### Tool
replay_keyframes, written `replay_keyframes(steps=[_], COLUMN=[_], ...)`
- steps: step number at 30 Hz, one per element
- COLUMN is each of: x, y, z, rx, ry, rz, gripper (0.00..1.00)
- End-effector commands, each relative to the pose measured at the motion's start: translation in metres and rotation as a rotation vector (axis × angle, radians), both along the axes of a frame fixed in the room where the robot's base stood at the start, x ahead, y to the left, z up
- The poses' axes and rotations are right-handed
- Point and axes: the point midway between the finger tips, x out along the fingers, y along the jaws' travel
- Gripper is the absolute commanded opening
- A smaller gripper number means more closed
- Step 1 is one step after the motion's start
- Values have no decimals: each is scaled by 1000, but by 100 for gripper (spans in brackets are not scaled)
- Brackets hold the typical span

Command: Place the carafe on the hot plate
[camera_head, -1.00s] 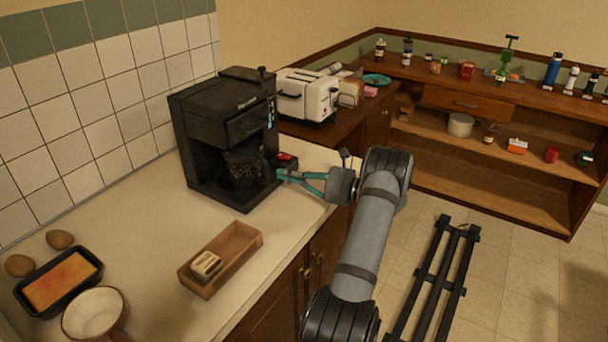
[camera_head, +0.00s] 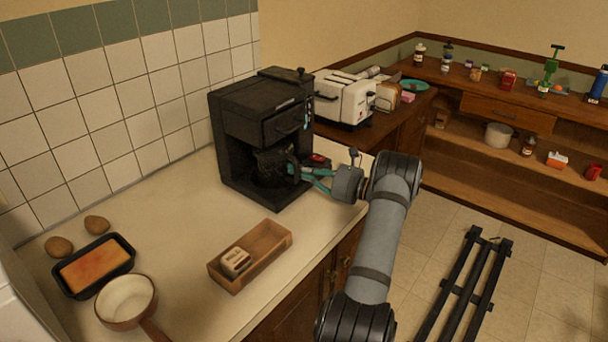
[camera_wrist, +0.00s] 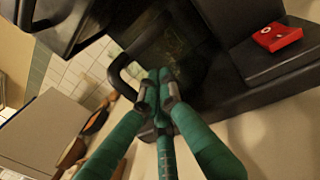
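The carafe (camera_head: 268,168) is dark, stands inside the black coffee machine (camera_head: 236,165) and looks roughly upright. The dark interior hides its contact with the hot plate. Its black handle (camera_head: 294,165) points right, toward my gripper (camera_head: 299,173). In the wrist view, the handle's loop (camera_wrist: 117,78) is just left of my teal fingertips (camera_wrist: 157,82). The fingers converge at their tips beside the carafe's dark glass (camera_wrist: 183,55). I cannot tell whether the handle is between them.
A white toaster (camera_head: 345,97) stands behind to the right. A wooden tray (camera_head: 262,250) with a small block, a loaf pan (camera_head: 120,246), a saucepan (camera_head: 127,300) and two brown eggs (camera_head: 97,224) occupy the front counter.

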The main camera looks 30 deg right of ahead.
Motion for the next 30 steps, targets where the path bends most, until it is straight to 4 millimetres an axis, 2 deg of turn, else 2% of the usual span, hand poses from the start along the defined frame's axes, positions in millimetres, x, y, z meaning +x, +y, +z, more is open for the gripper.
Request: replay_keyframes(steps=[2,5,17,23,30], x=[14,20,15,-13,-62], y=[10,12,9,-4,-31], z=[-4,-1,-1,-1,-3], rx=[-3,0,-1,0,0], ry=[-2,-1,0,-1,-2], rz=[6,2,1,1,1], gripper=[0,0,0,0,0])
